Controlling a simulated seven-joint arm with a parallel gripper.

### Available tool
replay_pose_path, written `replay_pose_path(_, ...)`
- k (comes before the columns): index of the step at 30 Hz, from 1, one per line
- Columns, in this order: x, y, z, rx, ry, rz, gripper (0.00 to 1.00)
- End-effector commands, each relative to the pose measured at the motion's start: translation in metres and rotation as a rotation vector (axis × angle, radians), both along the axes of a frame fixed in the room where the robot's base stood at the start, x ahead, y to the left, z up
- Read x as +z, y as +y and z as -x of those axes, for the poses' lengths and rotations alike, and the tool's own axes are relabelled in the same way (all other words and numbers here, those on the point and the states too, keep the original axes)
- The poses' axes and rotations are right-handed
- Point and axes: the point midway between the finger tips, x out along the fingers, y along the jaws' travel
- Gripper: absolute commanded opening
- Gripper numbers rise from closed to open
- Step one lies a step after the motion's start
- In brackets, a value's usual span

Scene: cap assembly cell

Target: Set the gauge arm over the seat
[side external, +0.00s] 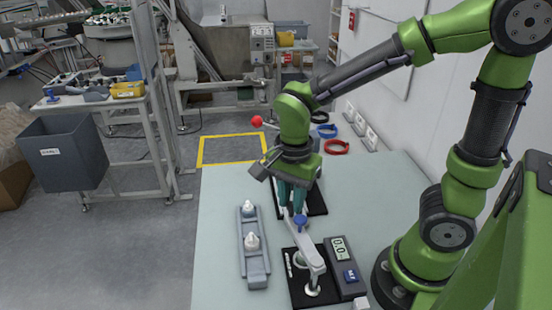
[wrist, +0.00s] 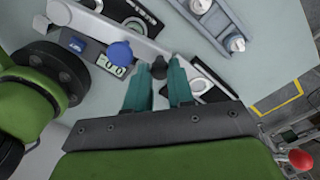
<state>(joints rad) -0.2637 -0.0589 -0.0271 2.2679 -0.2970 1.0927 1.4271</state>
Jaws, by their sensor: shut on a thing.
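The gauge arm (side external: 309,255) is a pale bar above a black gauge base (side external: 296,287), with a blue knob (side external: 300,221) near its far end. In the wrist view the bar (wrist: 86,24) runs diagonally towards my fingertips, and the blue knob (wrist: 120,51) stands beside them, apart. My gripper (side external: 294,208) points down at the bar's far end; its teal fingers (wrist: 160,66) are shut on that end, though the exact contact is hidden. A small dark round part shows between them. A silvery ring (wrist: 134,24), perhaps the seat, lies on the black base beside the bar.
A digital display (side external: 341,252) stands right of the gauge arm. A grey tray (side external: 256,270) with two white conical parts lies to the left. A second black plate (side external: 317,200) is behind my gripper. Red and blue rings lie at the back. The table's front left is clear.

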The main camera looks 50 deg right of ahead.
Motion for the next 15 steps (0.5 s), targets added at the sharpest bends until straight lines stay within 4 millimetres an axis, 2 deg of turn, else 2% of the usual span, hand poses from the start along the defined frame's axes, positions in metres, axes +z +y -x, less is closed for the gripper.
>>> replay_pose_path(6,0.002,-0.012,0.008,-0.125,-0.006,-0.001,0.00)
replay_pose_path(15,0.002,-0.019,0.015,-0.205,-0.006,-0.001,0.00)
